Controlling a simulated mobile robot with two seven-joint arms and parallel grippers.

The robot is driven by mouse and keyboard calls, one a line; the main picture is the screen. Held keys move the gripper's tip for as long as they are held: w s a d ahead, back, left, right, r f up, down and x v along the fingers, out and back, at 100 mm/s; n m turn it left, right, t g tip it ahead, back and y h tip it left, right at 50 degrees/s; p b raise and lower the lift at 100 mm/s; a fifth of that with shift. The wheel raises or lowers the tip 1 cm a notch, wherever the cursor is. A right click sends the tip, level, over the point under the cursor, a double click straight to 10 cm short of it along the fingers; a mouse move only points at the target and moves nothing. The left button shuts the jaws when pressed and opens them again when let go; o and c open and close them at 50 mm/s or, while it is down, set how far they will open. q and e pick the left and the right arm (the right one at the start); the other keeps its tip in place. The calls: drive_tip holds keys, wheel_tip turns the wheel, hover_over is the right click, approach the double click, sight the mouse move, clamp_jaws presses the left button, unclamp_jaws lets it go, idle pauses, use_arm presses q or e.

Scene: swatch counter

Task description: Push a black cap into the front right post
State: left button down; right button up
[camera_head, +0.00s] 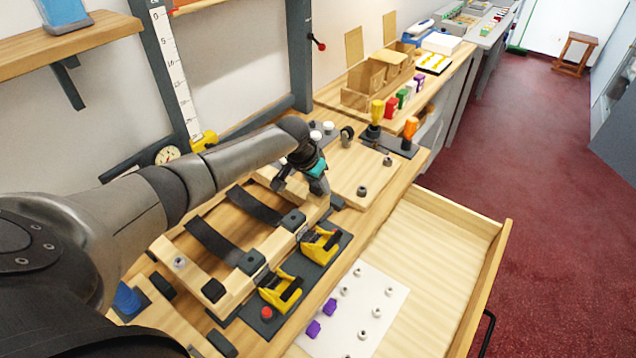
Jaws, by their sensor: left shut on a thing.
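A wooden frame with black straps (212,243) lies on the counter, with dark square pieces (293,219) along its front side. My left gripper (319,186) comes in over the frame's far right end. It is shut on what seems to be a black cap, mostly hidden by the fingers. The gripper hides the frame's end below it, so I cannot tell whether the cap touches a post. Loose dark pieces lie by the frame's near left end, one of them at the counter's front (222,343). My right gripper is not in view.
Two yellow clamps (279,291) stand on a dark plate in front of the frame. An open drawer (430,268) holds a white sheet with nuts and purple pieces (329,306). Screwdrivers (376,112) and boxes stand farther back. A upright ruler post rises behind the arm.

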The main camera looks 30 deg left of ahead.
use_arm(q)
drive_tip(key=shift+s+f, duration=0.1)
drive_tip(key=shift+f, duration=0.25)
idle(0.3)
